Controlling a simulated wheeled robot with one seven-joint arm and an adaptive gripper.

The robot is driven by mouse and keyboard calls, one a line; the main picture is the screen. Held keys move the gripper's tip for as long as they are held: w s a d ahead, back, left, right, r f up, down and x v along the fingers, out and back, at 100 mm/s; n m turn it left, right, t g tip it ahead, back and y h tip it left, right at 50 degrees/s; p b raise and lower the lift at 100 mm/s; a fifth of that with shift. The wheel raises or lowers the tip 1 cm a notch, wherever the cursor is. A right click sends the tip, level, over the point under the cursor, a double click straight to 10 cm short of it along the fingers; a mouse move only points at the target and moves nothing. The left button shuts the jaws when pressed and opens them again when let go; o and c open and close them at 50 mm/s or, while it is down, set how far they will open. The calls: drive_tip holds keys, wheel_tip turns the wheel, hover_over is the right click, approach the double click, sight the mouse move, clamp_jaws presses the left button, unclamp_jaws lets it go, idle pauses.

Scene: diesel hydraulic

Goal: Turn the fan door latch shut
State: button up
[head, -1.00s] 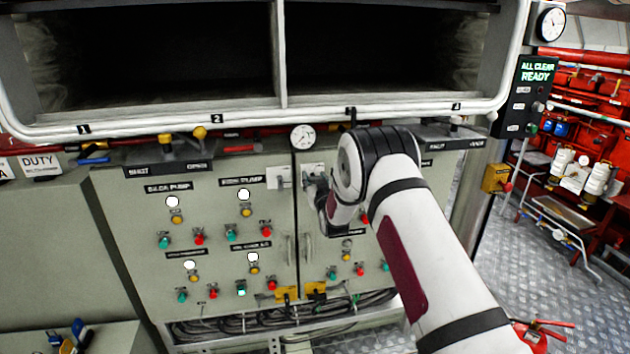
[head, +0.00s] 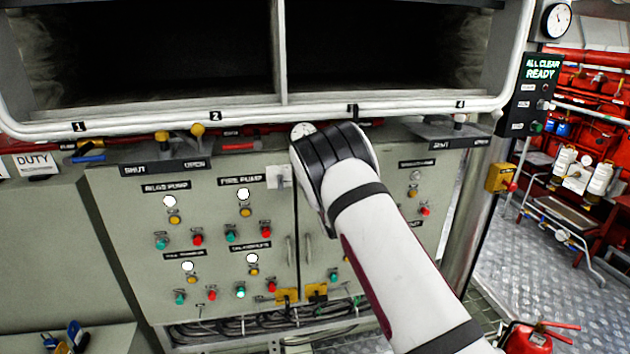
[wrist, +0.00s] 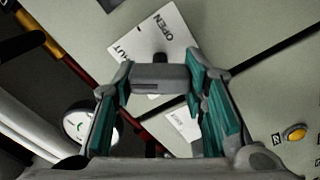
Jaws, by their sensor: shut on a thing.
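In the wrist view, the latch handle (wrist: 158,78), a dark grey bar, lies across between the two fingers of my gripper (wrist: 160,68). The fingers, with green pads, are shut on its ends. Behind it is a white latch plate (wrist: 157,42) lettered OPEN, with partly covered letters that look like SHUT. In the head view my wrist hides the gripper and handle. A white plate (head: 279,177) shows just left of my wrist on the grey cabinet front.
A second white plate (wrist: 183,125) shows in the wrist view. A round gauge (head: 302,131) is partly covered by my wrist in the head view; a round dial (wrist: 77,124) is near my left finger. A rail (head: 250,115) runs above the cabinet. Buttons and lamps cover its front.

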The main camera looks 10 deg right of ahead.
drive_tip(key=n, duration=0.6)
drive_tip(key=shift+f+n+b, duration=0.1)
drive_tip(key=shift+n+b, duration=0.2)
drive_tip(key=shift+b, duration=0.05)
idle(0.5)
drive_tip(key=o, duration=1.2)
drive_tip(key=s, duration=1.2)
